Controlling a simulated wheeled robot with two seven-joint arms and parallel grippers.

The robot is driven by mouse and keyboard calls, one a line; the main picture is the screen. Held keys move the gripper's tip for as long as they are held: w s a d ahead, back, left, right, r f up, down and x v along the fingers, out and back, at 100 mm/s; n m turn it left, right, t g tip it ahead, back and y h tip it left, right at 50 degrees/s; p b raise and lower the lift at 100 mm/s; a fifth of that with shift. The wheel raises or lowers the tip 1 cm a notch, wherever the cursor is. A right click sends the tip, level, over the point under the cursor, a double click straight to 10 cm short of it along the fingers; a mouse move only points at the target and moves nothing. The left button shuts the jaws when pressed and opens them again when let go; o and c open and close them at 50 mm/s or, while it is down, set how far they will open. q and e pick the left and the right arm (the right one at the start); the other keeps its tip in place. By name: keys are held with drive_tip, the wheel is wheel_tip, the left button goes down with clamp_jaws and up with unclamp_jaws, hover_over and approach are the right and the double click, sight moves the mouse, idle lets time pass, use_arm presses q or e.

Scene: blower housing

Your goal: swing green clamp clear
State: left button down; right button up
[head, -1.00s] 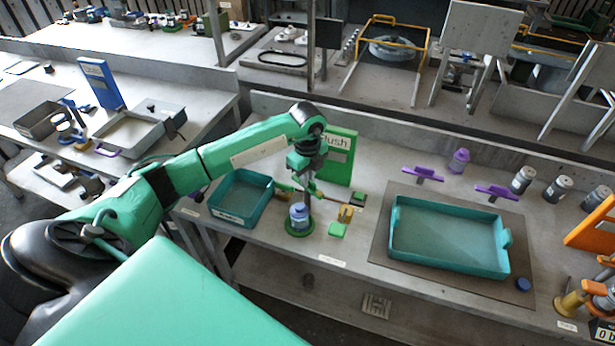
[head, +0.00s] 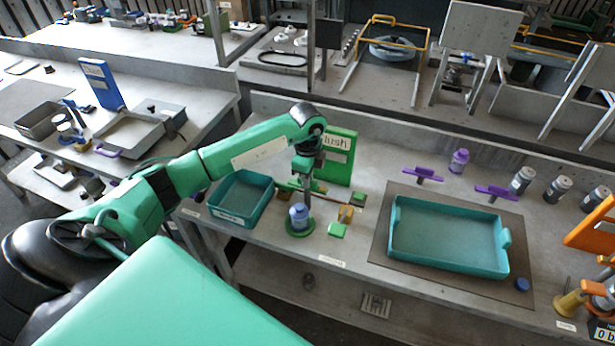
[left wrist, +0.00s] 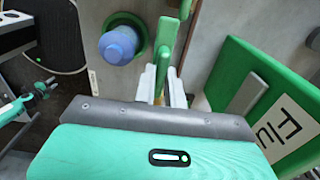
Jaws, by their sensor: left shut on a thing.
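My left gripper (head: 306,196) is over the bench beside a pale blue cylinder (head: 299,216) standing on a round green base. In the left wrist view, my left gripper (left wrist: 165,88) is shut on the green clamp (left wrist: 166,45), a narrow green bar between its pale fingers. The blue cylinder (left wrist: 118,45) on its green base is just left of the clamp there. In the head view the clamp is small and mostly hidden by the gripper. My right gripper is not in view.
A green sign (head: 340,158) stands close behind the gripper. A teal bin (head: 240,218) is to the left. Small green (head: 337,230) and yellow (head: 346,214) blocks lie to the right.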

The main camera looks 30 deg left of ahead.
use_arm(q)
drive_tip(key=shift+r, duration=0.1)
drive_tip(key=c, duration=1.5)
unclamp_jaws()
drive_tip(key=shift+o, duration=0.2)
wheel_tip(320, 180, up, 14)
drive_tip(key=b, duration=0.3)
drive_tip(key=shift+f, duration=0.2)
